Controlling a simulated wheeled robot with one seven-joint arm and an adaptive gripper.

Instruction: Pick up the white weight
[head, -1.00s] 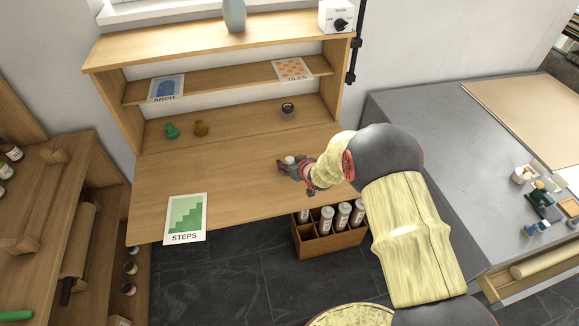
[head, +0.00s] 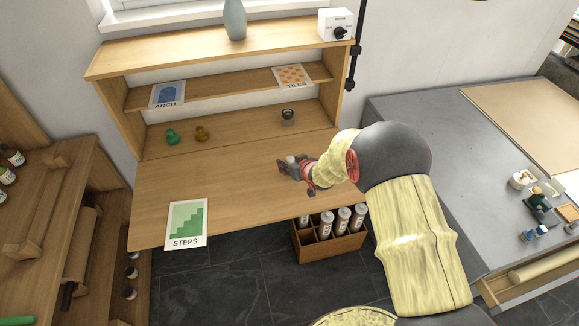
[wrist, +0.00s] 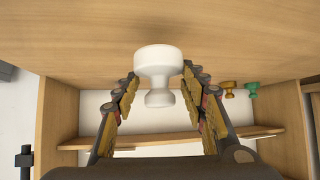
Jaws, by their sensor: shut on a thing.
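The white weight (wrist: 158,60) is a knobbed piece with a wide round part and a narrower neck and foot. In the wrist view it sits between the two fingers of my gripper (wrist: 160,84), which is shut on it. In the head view my gripper (head: 291,166) is over the right part of the wooden desk top (head: 225,185), with a small bit of the white weight (head: 290,159) showing at its fingers. I cannot tell whether the weight touches the desk.
Green (head: 172,136) and brown (head: 202,133) weights and a dark-grey one (head: 288,116) stand at the back of the desk, under the shelf. A STEPS card (head: 187,224) lies at the front left. A wooden crate of bottles (head: 330,246) is below. The desk's middle is clear.

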